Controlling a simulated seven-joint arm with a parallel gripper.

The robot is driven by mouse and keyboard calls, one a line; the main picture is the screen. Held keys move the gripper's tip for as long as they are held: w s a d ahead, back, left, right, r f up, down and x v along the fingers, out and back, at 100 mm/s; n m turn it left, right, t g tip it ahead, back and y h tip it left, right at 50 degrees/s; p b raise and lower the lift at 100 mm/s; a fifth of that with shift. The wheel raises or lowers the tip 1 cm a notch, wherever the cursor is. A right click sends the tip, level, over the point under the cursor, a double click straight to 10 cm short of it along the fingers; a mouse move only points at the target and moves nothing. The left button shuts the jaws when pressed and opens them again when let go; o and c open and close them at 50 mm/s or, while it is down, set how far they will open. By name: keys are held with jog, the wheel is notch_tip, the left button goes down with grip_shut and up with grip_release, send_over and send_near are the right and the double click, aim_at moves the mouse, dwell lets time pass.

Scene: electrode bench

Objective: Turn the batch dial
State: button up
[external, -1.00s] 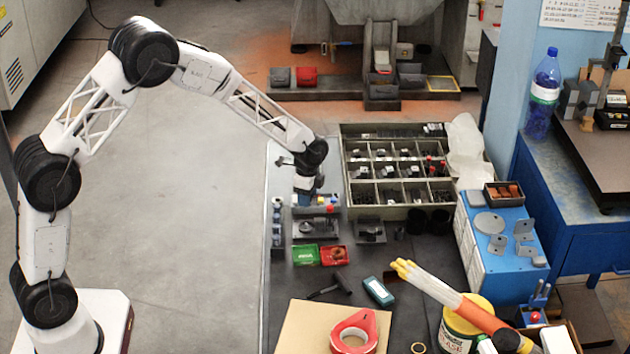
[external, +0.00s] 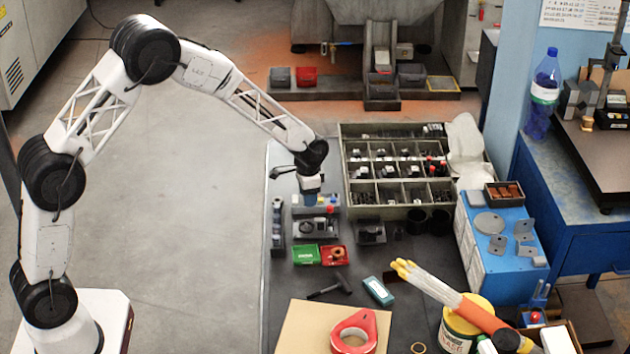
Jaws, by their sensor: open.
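My gripper (external: 311,200) points down over the back left of the dark bench, with a blue part at its lower end. It is open, and I see nothing held in it. It is just above a small grey unit (external: 330,211) with coloured spots, which it partly covers. Just in front is another grey unit (external: 316,229) with dark, round parts on top. One of these may be the batch dial, but the view is too small to tell. I cannot tell whether the fingers touch anything.
A compartment tray (external: 383,185) of small dark parts stands to the right. Green (external: 305,255) and red (external: 334,256) bins lie in front. A dark upright strip (external: 276,228) stands at the left edge. A blue box (external: 495,255) is further right.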

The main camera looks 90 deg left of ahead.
jog(key=shift+r, duration=0.2)
notch_tip(320, 180, up, 7)
jog(key=shift+r, duration=0.1)
jog(key=shift+d+r+n, duration=0.15)
jog(key=shift+r+n, duration=0.15)
jog(key=s+d+r+n, duration=0.2)
jog(key=d+r+n, duration=0.5)
jog(key=d+n, duration=0.2)
jog(key=s+d+r+n, duration=0.2)
jog(key=d+r+n, duration=0.5)
jog(key=d+n, duration=0.2)
jog(key=shift+s+d+r+t, duration=0.15)
jog(key=shift+s+d+t, duration=0.25)
jog(key=shift+d, duration=0.15)
dwell(0.4)
dwell(0.4)
